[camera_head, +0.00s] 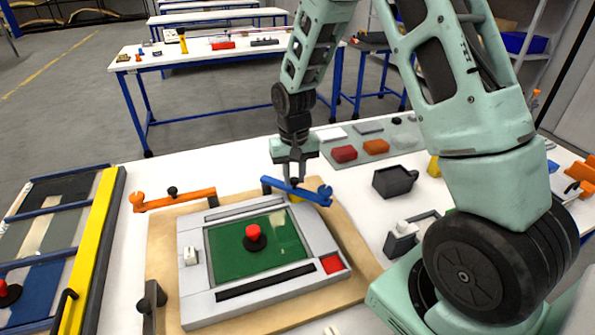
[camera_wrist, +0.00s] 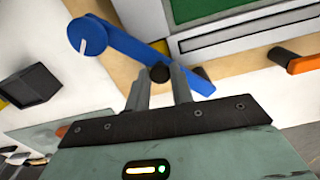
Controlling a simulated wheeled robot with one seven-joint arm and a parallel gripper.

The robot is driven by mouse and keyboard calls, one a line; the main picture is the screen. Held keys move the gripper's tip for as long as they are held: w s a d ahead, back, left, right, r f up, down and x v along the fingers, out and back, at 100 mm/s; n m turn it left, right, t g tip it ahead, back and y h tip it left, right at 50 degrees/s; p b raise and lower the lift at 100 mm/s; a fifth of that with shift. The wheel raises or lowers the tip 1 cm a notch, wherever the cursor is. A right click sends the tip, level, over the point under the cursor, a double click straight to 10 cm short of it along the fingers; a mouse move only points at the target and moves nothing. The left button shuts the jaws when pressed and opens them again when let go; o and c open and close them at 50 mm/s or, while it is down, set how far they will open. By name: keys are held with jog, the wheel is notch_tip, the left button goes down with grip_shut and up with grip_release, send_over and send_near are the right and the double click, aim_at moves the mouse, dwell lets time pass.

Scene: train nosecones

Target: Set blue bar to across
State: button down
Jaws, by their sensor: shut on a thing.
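The blue bar (camera_head: 290,188) lies at the far right corner of the grey frame (camera_head: 195,292) with the green panel. Its round pivot end is at the right and its free end points left, slanting slightly toward the back. My gripper (camera_head: 294,172) comes down on it from above. The wrist view shows the blue bar (camera_wrist: 122,47) with a black knob (camera_wrist: 160,73) near its middle. The fingers of my gripper (camera_wrist: 160,85) are shut on that knob, one on each side. The head view hides the knob behind the gripper.
An orange bar (camera_head: 190,200) with a black knob lies at the far left corner. A red button (camera_head: 253,232) stands on the green panel. A dark box (camera_head: 393,181) stands right of the board. A yellow rail (camera_head: 88,250) is at the left. White table shows between them.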

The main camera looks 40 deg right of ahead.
jog(key=shift+s+a+m, duration=0.25)
jog(key=shift+a+m, duration=0.55)
jog(key=shift+m, duration=0.1)
jog(key=a+m, duration=0.2)
jog(key=shift+s+r+m+p, duration=0.15)
jog(key=shift+m+p, duration=0.15)
jog(key=shift+p, duration=0.1)
jog(key=shift+w+a+m+p, duration=0.15)
jog(key=shift+a+m+p, duration=0.25)
jog(key=shift+a+m, duration=0.4)
jog(key=shift+w+a+m+p, duration=0.1)
jog(key=shift+a+m+p, duration=0.4)
jog(key=shift+m, duration=0.5)
jog(key=shift+a, duration=0.1)
jog(key=c, duration=1.2)
grip_release()
notch_tip(320, 180, up, 17)
jog(key=b, duration=0.1)
jog(key=shift+b, duration=0.4)
